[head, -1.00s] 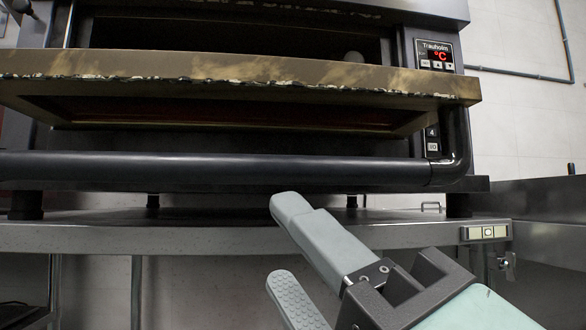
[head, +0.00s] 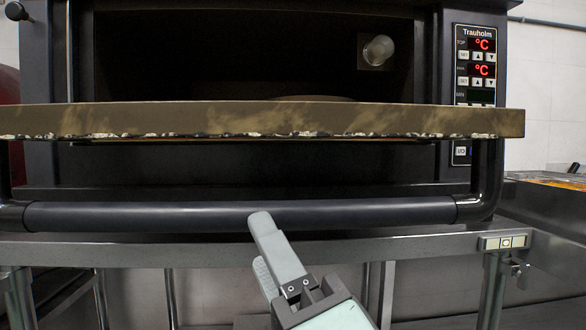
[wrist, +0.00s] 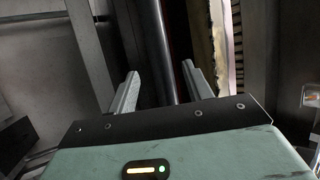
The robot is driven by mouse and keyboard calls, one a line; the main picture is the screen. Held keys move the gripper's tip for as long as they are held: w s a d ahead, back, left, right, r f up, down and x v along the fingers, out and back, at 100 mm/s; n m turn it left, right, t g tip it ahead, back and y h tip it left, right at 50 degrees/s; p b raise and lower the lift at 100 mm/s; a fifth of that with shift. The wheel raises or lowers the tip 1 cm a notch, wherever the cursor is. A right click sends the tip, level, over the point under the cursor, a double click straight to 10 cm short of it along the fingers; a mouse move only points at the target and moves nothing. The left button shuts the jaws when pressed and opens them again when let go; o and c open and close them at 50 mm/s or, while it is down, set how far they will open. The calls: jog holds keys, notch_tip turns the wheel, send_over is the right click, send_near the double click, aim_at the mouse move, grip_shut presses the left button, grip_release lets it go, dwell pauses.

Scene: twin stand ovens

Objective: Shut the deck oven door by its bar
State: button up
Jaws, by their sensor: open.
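The deck oven door (head: 270,120) is open and folded down, sticking out toward me with its worn, brownish edge facing me. Its dark bar (head: 150,216) runs left to right below the door on curved end brackets. My gripper (head: 263,243) is open, its two grey fingers pointing at the bar from below and in front, near the bar's middle. In the wrist view the bar (wrist: 165,50) passes lengthwise between and beyond the two open fingers (wrist: 160,82). I cannot tell whether either finger touches the bar. The oven cavity behind the door is dark.
The control panel (head: 477,80) with red displays is right of the opening. A round lamp (head: 379,50) shows inside. A steel stand (head: 400,243) runs beneath the oven, with legs below. A steel counter (head: 550,215) stands at the right.

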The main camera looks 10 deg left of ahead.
aim_at(242, 204)
jog(key=x, duration=0.8)
